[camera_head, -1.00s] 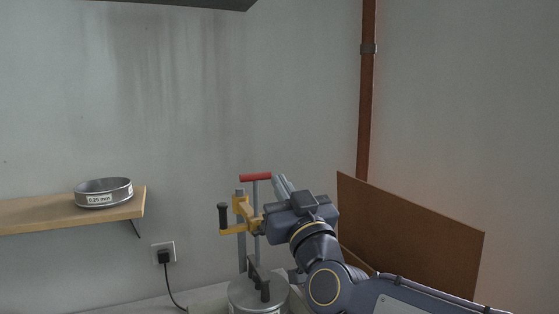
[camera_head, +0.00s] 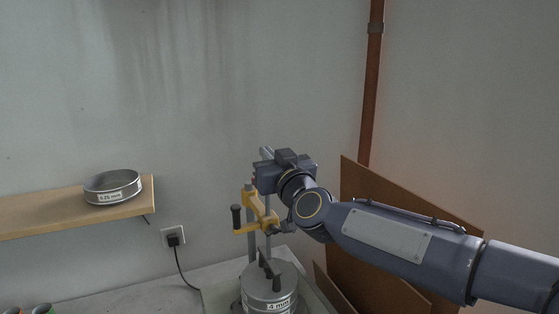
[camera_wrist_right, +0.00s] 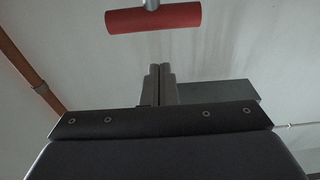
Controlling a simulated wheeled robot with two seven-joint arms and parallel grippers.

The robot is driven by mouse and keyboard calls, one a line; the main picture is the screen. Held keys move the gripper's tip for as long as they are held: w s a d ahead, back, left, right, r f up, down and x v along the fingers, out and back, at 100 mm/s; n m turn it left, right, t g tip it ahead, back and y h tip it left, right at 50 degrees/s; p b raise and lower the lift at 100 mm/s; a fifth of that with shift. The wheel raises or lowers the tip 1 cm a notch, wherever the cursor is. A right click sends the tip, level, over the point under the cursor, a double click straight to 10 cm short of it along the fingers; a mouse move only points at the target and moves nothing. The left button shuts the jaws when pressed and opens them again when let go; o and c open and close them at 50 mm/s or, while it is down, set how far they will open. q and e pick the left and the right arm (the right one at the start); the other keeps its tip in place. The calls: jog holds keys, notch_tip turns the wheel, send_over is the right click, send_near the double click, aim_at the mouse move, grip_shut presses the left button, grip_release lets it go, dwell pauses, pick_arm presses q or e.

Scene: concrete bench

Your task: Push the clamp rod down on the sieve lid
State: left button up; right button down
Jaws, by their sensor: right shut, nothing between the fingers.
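The clamp rod's red T-handle (camera_wrist_right: 153,18) shows at the top of the wrist view, just beyond my right fingertips. In the head view my gripper body hides most of it. The yellow clamp bracket (camera_head: 263,212) with a black knob (camera_head: 236,217) sits on upright grey posts above the sieve stack (camera_head: 270,302), labelled 4 mm. The sieve lid (camera_head: 262,281) has a black crosspiece on top. My right gripper (camera_head: 266,153) is shut and empty, at the top of the clamp; its closed fingers also show in the wrist view (camera_wrist_right: 160,72). My left gripper is out of view.
A sieve labelled 0.25 mm (camera_head: 113,187) stands on a wooden shelf (camera_head: 50,211) at left. A socket with a black plug (camera_head: 173,238) is on the wall. Brown boards (camera_head: 375,185) lean at right, behind my arm. Coloured-topped items show at the bottom left.

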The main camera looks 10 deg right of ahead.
jog(key=shift+s+d+f, duration=0.1)
jog(key=shift+s+f, duration=0.15)
jog(key=shift+f, duration=0.7)
jog(key=shift+s+f, duration=0.25)
jog(key=shift+f, duration=0.7)
